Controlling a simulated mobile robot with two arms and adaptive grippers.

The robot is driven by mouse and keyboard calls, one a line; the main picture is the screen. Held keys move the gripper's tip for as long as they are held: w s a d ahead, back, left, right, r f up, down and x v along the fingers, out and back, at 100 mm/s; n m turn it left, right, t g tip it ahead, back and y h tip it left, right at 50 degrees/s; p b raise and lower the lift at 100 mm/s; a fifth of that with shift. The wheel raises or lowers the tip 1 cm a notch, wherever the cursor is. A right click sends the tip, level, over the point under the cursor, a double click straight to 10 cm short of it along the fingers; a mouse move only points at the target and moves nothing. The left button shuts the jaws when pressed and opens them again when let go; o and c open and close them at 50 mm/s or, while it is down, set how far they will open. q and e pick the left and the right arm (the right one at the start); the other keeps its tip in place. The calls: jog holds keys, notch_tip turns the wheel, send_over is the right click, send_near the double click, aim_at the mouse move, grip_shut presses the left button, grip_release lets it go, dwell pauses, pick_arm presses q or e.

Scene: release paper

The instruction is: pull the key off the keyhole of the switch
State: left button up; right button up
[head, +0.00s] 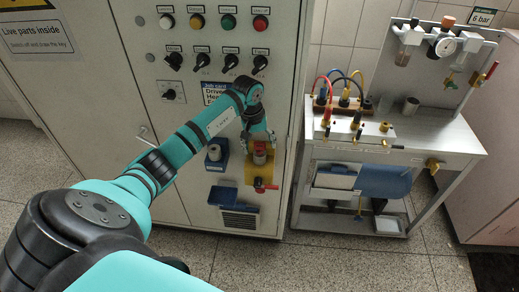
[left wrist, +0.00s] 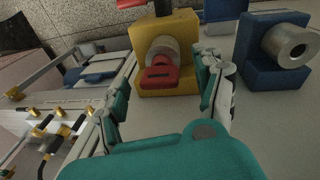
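A red key (left wrist: 158,76) sits in the round silver keyhole cylinder (left wrist: 162,50) of a yellow switch block (left wrist: 180,28) on the cabinet front. In the head view the yellow block (head: 249,177) is partly hidden by my left gripper (head: 258,141). In the left wrist view my left gripper (left wrist: 168,62) is open, with one finger on either side of the key and visible gaps between fingers and key. Whether the fingertips reach the key in depth is hard to tell. My right gripper is not in view.
A blue block with a silver cylinder (left wrist: 292,44) is beside the yellow one. A red handle (head: 266,186) juts out below the yellow block. A blue tray (head: 233,196) sits under them. Knobs (head: 173,61) and coloured buttons are above. A workbench (head: 432,140) stands to the right.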

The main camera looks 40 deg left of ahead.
pick_arm(q)
jog(key=c, duration=1.2)
jog(key=shift+c, duration=0.2)
jog(key=shift+r, duration=0.2)
jog(key=shift+r+p, duration=0.9)
jog(key=shift+r, duration=0.95)
grip_shut()
jog(key=shift+r+p, duration=0.55)
jog(key=shift+r, duration=0.15)
